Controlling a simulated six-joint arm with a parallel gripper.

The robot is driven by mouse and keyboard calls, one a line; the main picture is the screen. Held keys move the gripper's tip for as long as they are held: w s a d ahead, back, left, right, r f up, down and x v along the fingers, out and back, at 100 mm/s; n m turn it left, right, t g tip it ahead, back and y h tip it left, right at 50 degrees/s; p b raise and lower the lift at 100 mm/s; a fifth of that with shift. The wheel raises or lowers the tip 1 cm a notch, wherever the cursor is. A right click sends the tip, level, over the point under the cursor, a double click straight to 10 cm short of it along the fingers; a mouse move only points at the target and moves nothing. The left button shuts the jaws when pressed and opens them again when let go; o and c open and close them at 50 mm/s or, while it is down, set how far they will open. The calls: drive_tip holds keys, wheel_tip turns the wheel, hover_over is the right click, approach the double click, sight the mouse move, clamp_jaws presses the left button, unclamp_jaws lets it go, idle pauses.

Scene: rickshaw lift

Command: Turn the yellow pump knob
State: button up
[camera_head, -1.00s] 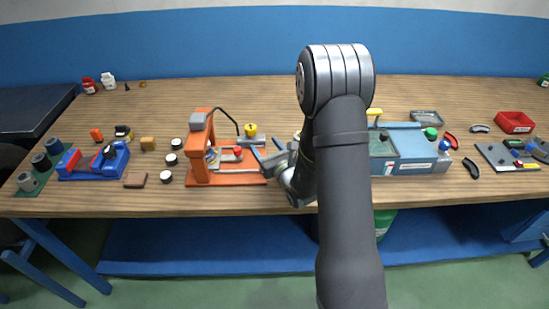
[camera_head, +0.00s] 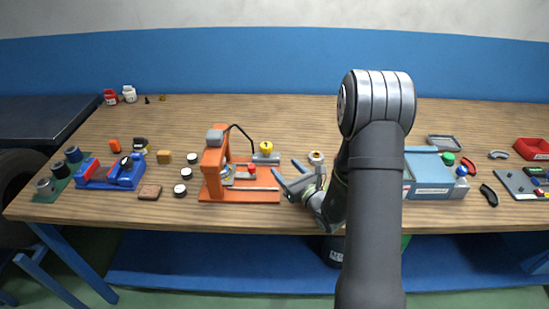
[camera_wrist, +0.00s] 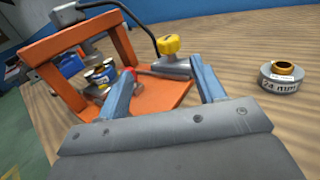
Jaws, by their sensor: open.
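The yellow pump knob (camera_head: 266,147) sits on top of a grey pump body (camera_head: 266,159) at the right rear of an orange press frame (camera_head: 212,166). The knob also shows in the wrist view (camera_wrist: 168,44), just beyond and between my fingertips, on the grey pump body (camera_wrist: 172,66). My gripper (camera_head: 288,172) is open and empty, with its two blue fingers apart. It is in front and to the right of the knob. In the wrist view my gripper (camera_wrist: 162,72) points at the orange press (camera_wrist: 125,55) and the pump. No contact with the knob shows.
A grey ring marked 74 mm (camera_wrist: 280,76) stands right of my gripper. A black hose (camera_head: 242,132) runs from the press to the pump. A blue vise (camera_head: 112,174) and several small pucks are at left. A blue-grey machine (camera_head: 433,172) stands at right.

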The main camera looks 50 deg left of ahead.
sight(271, 149)
drive_tip(key=w+n+g, duration=0.1)
drive_tip(key=g, duration=0.1)
drive_tip(key=w+a+n+g, duration=0.1)
drive_tip(key=w+g, duration=0.1)
drive_tip(key=w+a+n+g, duration=0.1)
drive_tip(key=w, duration=0.1)
drive_tip(key=shift+a+f+n+g, duration=0.15)
drive_tip(key=shift+f+n+g, duration=0.15)
drive_tip(key=shift+n+g, duration=0.1)
drive_tip(key=shift+w+f+n+g+h, duration=0.3)
drive_tip(key=shift+w+n+g, duration=0.1)
drive_tip(key=shift+w+g, duration=0.2)
drive_tip(key=a, duration=0.4)
drive_tip(key=s+a, duration=0.1)
drive_tip(key=a, duration=0.2)
drive_tip(key=s+a, duration=0.1)
drive_tip(key=a, duration=0.3)
drive_tip(key=shift+s+a, duration=0.2)
drive_tip(key=shift+a, duration=0.15)
drive_tip(key=c, duration=1)
drive_tip(key=shift+o, duration=0.2)
